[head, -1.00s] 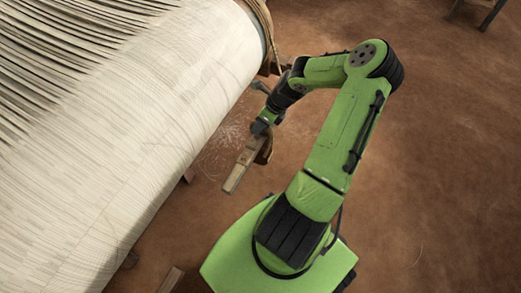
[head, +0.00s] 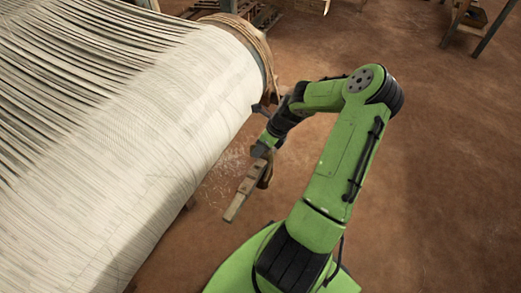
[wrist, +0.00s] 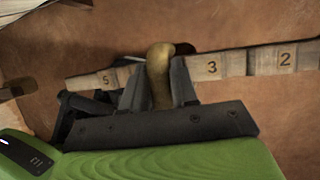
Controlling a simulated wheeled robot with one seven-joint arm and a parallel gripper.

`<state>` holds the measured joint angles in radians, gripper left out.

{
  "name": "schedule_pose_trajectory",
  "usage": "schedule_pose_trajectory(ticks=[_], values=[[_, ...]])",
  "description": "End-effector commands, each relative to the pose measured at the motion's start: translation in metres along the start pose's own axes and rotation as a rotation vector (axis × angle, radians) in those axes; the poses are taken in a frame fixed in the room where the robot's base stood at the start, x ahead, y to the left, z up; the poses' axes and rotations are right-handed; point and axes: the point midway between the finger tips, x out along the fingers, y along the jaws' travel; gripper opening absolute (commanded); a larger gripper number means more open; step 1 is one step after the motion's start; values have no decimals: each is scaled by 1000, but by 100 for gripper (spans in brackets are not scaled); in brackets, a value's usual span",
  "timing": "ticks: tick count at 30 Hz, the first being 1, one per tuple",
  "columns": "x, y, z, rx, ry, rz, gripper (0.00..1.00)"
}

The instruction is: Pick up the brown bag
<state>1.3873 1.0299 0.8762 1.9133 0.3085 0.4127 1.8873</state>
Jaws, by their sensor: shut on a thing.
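In the wrist view, my gripper (wrist: 157,85) is shut on a rounded brown thing (wrist: 161,70), which looks like part of the brown bag. Its smooth top sticks up between the two dark fingers. The fingers hide its lower part. In the head view, my gripper (head: 262,152) is beside the loom's cloth roll, and the brown bag (head: 267,172) shows as a small, partly hidden brown patch at its end. I cannot tell whether the bag touches anything below.
A wooden strip (head: 240,197) with numbers, also in the wrist view (wrist: 243,63), lies just by my gripper. The wide loom roll (head: 150,150) fills the left. A wooden stool (head: 468,22) stands far right. The brown floor (head: 440,170) at right is clear.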

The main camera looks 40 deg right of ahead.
Motion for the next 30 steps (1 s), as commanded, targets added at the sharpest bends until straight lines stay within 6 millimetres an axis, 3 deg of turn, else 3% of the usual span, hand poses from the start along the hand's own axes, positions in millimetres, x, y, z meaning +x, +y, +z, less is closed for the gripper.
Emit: schedule_pose_trajectory(ticks=[14, 30], values=[[-22, -21, -38, 3, 0, -2, 0], [-72, -70, -134, 1, 0, -2, 0]])
